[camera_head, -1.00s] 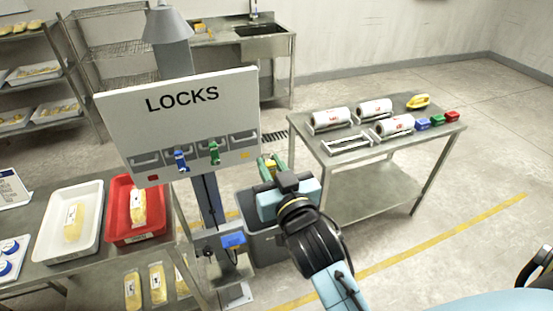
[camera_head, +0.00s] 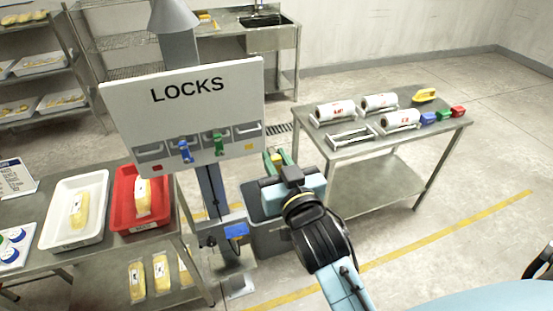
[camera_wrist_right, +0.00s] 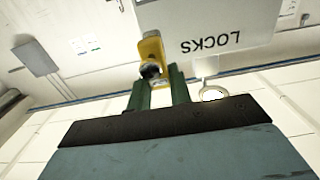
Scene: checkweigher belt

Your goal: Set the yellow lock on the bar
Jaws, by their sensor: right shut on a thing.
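The yellow lock (camera_wrist_right: 152,50) is held between the green fingers of my right gripper (camera_wrist_right: 158,82), which is shut on it. In the head view my right gripper (camera_head: 276,158) is just right of and below the LOCKS board (camera_head: 190,105), with only a bit of the yellow lock showing. The lock looks clear of the board. The board has a row of bars along its lower part; a blue lock (camera_head: 184,150) and a green lock (camera_head: 219,144) hang on the middle ones. The rightmost bar (camera_head: 247,131), above a yellow mark (camera_head: 249,147), is empty. My left gripper is not in view.
A steel table (camera_head: 390,145) at the right holds rolls, small coloured blocks and a yellow object (camera_head: 425,95). A grey bin (camera_head: 262,235) stands below my right gripper. At the left, a table carries a white tray (camera_head: 62,235) and a red tray (camera_head: 122,215).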

